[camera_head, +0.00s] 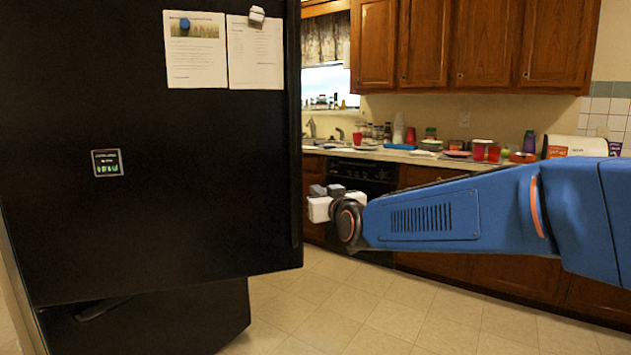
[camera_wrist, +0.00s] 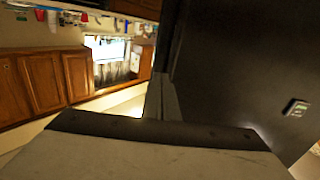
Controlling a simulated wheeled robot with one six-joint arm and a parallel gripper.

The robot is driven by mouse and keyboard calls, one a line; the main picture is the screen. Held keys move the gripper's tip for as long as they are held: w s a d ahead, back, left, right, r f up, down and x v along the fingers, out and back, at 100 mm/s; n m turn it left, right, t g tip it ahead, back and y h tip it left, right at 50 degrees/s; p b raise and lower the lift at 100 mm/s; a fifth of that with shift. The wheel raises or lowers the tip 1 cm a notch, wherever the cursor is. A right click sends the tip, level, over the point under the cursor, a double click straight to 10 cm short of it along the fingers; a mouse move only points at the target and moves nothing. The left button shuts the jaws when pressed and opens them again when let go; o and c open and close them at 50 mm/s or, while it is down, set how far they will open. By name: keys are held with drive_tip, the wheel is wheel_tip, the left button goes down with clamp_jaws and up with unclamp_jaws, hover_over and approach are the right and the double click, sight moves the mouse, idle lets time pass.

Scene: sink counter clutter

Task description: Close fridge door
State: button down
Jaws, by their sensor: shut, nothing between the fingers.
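The black fridge door (camera_head: 200,190) fills the left of the head view. Its free right edge juts out past the black lower panel (camera_head: 170,322), so the door stands ajar. The door also fills the right side of the wrist view (camera_wrist: 235,65), with a small magnet on it. My gripper (camera_head: 319,205) is shut and empty, just right of the door's edge in the head view. I cannot tell whether it touches the door. The fridge's inside is hidden.
Two papers (camera_head: 197,55) hang on the door under magnets. Behind my arm is a counter (camera_head: 390,155) cluttered with cups and bottles, above a black dishwasher (camera_head: 362,177) and wooden cabinets (camera_head: 480,270). The tiled floor (camera_head: 340,310) in front is clear.

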sight(301, 177)
drive_tip(key=shift+m, duration=0.3)
drive_tip(key=x, duration=0.9)
drive_tip(key=d+x, duration=0.1)
drive_tip(key=x, duration=0.4)
drive_tip(key=shift+w+f, duration=0.1)
drive_tip(key=shift+a, duration=0.1)
